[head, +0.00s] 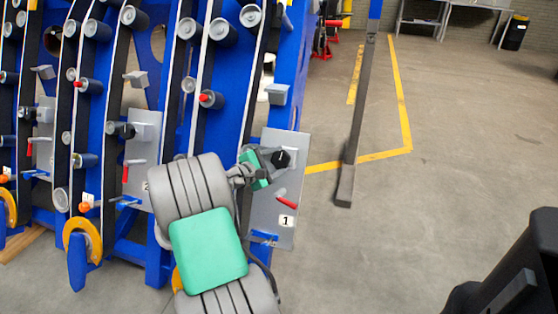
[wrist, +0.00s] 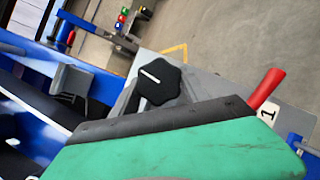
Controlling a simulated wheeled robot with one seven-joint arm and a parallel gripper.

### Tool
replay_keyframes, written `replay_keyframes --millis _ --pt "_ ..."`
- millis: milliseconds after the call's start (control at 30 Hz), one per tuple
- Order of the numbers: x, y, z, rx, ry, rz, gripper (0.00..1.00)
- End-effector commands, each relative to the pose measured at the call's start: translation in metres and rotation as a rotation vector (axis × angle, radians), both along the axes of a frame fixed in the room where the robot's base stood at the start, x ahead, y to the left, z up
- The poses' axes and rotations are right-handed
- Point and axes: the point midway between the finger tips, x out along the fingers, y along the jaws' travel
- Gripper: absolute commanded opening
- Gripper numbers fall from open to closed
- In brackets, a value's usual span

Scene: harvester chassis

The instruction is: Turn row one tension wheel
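The row one tension wheel is a black lobed knob (head: 282,158) with a white line, on the grey plate (head: 285,220) labelled 1. In the wrist view the knob (wrist: 158,82) shows just beyond the dark edge of my gripper's green body, its white line slanting. My gripper (head: 271,158) is at the knob, with grey fingers reaching to either side of it. The finger ends are small and partly hidden, so I cannot tell whether they grip the knob or stand apart from it.
A red lever (head: 287,201) sits below the knob on the same plate and also shows in the wrist view (wrist: 264,89). Blue frames with rollers and belts fill the left. A grey post (head: 358,110) stands to the right.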

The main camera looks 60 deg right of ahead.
Motion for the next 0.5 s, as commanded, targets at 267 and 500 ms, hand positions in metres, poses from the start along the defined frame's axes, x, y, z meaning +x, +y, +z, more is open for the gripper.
replay_keyframes --millis 267,500 --pt "-0.0002 0.0001 -0.0008 0.001 0.001 0.001 0.75" --pt "0.0002 0.0008 0.0001 0.0 0.001 0.0 0.75"
